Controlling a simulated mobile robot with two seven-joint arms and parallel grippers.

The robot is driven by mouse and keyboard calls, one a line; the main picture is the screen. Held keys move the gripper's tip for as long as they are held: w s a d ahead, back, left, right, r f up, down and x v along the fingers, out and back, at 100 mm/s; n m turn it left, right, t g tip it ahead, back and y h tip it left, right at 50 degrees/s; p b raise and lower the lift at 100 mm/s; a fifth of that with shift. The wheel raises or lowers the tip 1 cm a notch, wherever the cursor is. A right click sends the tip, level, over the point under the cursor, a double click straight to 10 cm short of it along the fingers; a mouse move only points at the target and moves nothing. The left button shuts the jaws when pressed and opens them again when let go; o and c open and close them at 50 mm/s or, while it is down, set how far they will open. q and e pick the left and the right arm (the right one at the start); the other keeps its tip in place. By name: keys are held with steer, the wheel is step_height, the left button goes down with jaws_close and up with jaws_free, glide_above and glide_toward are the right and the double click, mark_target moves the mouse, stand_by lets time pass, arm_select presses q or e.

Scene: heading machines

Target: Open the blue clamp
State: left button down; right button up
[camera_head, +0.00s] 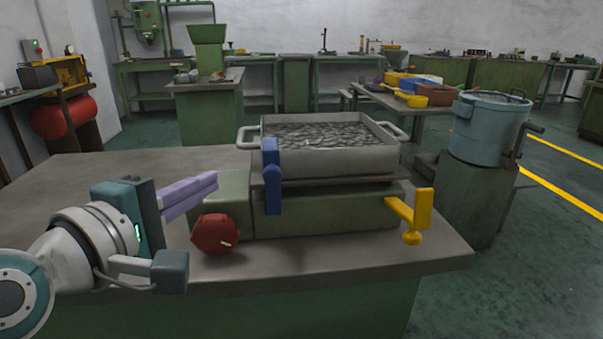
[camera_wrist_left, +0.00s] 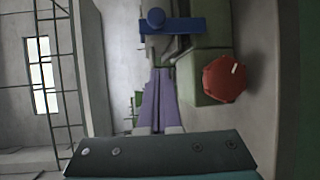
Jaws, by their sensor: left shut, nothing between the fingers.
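The blue clamp (camera_head: 271,176) stands upright at the front of the green machine base, beside the grey metal tray (camera_head: 340,163). In the left wrist view the blue clamp (camera_wrist_left: 172,27) is a bar with a round knob, above the fingertips. My left gripper (camera_head: 216,180) has purple fingers, shut and empty. They point right towards the clamp and end to its left, apart from it in the head view. In the left wrist view the shut fingers (camera_wrist_left: 161,72) also point at the clamp. My right gripper is not in view.
A red knob (camera_head: 215,234) sits on the machine's front left, below my left fingers. A yellow handle (camera_head: 412,214) sticks out at the right. The green machine base (camera_head: 320,220) stands on a grey table (camera_head: 70,180) with free room at the left. A blue pot (camera_head: 490,130) stands beyond the right edge.

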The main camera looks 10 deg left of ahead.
mark_target(272, 181)
arm_select(q)
steer(key=w+f+b, duration=0.1)
steer(key=w+b, duration=0.1)
steer(key=w, duration=0.5)
steer(key=d, duration=0.1)
steer(key=s+d+p, duration=0.1)
steer(key=d, duration=0.1)
steer(key=s+d+p, duration=0.1)
steer(key=shift+s+d+r, duration=0.2)
steer(key=shift+d+r, duration=0.05)
steer(key=shift+r, duration=0.05)
steer(key=shift+f, duration=0.1)
